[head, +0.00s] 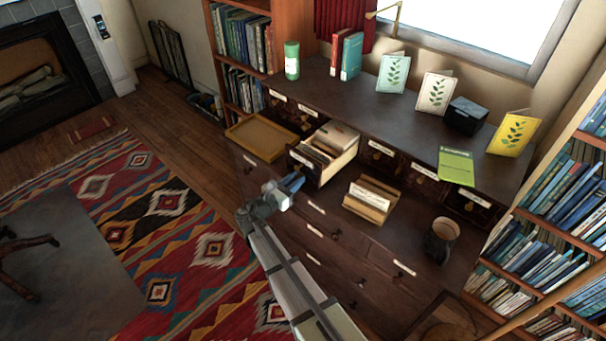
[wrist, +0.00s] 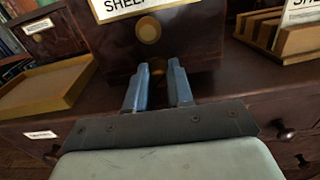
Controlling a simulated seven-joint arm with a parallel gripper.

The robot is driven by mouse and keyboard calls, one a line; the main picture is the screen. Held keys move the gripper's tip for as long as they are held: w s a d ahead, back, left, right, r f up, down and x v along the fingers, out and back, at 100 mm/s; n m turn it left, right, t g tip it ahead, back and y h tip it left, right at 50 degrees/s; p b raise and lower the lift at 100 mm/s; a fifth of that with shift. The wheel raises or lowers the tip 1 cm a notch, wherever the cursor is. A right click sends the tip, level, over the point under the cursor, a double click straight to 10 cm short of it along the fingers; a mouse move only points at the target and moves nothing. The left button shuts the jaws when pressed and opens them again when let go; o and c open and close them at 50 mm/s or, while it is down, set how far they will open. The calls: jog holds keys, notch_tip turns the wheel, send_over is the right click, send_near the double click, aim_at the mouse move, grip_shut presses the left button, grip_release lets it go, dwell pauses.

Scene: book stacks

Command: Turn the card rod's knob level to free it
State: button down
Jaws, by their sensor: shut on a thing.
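The card drawer (head: 338,148) is pulled out of the dark cabinet, with cards standing in it. In the wrist view its dark front (wrist: 105,52) carries a label reading "SHEL…" and a round brass pull (wrist: 148,30). My gripper (head: 296,181) is at the lower part of this front. In the wrist view the blue fingertips of my gripper (wrist: 159,68) point at the front below the brass pull, closed around a small dark knob (wrist: 157,67). The fingers hide most of the knob, so I cannot tell its angle. The rod itself is not visible.
An empty wooden tray (head: 262,137) lies left of the drawer. A green booklet (head: 456,166) and upright cards sit on the cabinet top. The floor to the left is open.

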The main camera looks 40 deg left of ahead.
jog(key=shift+m, duration=0.6)
jog(key=m, duration=0.3)
jog(key=shift+m, duration=0.3)
jog(key=shift+m, duration=1.6)
jog(key=c, duration=0.9)
grip_release()
